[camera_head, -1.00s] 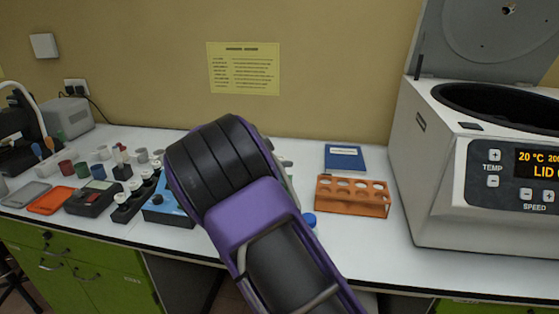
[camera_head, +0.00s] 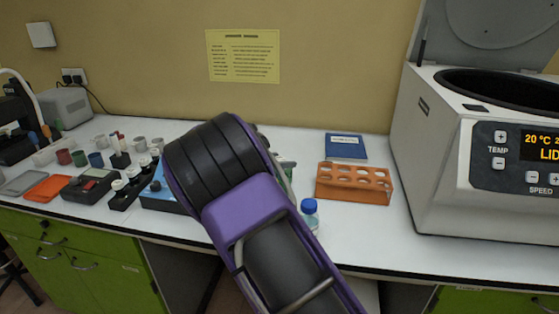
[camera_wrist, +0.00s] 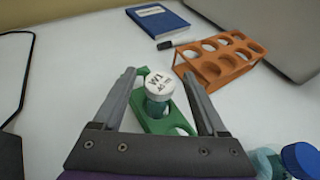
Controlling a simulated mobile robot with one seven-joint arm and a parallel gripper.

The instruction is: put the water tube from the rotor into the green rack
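The water tube (camera_wrist: 158,97), with a white cap marked in dark writing, stands in the green rack (camera_wrist: 142,116) in the wrist view. Its lower part sits in a hole of the rack. My gripper (camera_wrist: 158,74) is open, with one finger on each side of the cap and a gap visible on both sides. In the head view my own arm hides the gripper, the tube and most of the green rack. The centrifuge (camera_head: 450,160) stands at the right with its lid up; its rotor is not visible.
An orange rack (camera_wrist: 222,62) with empty holes stands beyond the green rack, near a blue book (camera_wrist: 158,20) and a dark marker (camera_wrist: 165,45). A blue-capped bottle (camera_head: 309,212) stands close to my arm. Cups and a blue block (camera_head: 170,197) crowd the left.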

